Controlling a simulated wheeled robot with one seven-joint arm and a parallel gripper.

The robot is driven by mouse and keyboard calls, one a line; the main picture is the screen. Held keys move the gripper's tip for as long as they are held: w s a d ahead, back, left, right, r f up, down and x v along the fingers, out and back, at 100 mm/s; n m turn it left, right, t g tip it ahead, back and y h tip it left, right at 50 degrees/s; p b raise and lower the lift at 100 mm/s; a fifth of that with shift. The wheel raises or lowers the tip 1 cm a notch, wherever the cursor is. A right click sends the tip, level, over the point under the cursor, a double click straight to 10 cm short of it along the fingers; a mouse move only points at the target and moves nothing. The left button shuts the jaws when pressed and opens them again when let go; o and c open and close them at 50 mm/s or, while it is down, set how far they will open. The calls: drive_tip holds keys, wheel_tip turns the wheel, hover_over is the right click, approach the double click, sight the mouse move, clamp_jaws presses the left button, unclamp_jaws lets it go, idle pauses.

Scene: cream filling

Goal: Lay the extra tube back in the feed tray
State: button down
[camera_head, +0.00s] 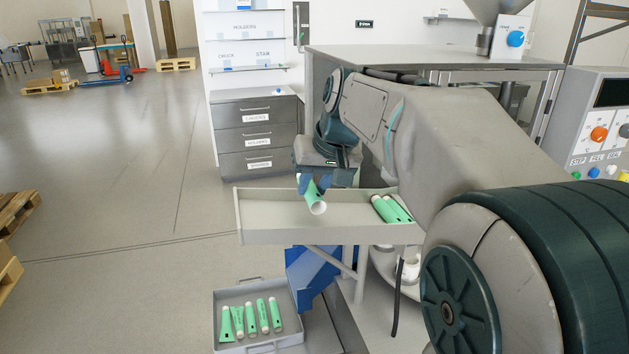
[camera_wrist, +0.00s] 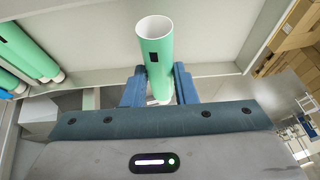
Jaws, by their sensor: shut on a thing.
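The held tube shows in the wrist view (camera_wrist: 157,60) between the two blue fingers (camera_wrist: 158,88). It is over the left-middle part of the feed tray (camera_head: 270,210); I cannot tell whether it touches the tray floor. More green tubes (camera_head: 390,208) lie side by side at the tray's right end, partly behind my arm. They also show at the left of the wrist view (camera_wrist: 28,52).
A lower grey bin (camera_head: 290,341) holds several green tubes (camera_head: 251,318). A drawer cabinet (camera_head: 258,138) stands behind the tray. A machine panel with knobs (camera_head: 599,134) is at the right. The tray's left part is clear.

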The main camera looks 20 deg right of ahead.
drive_tip(key=shift+f+b, duration=1.5)
drive_tip(key=shift+f, duration=0.75)
drive_tip(key=shift+f+b, duration=0.3)
drive_tip(key=shift+f, duration=0.05)
drive_tip(key=c, duration=1.1)
unclamp_jaws()
drive_tip(key=shift+r, duration=0.1)
drive_tip(key=shift+r+p, duration=3.55)
drive_tip(key=shift+r, duration=0.9)
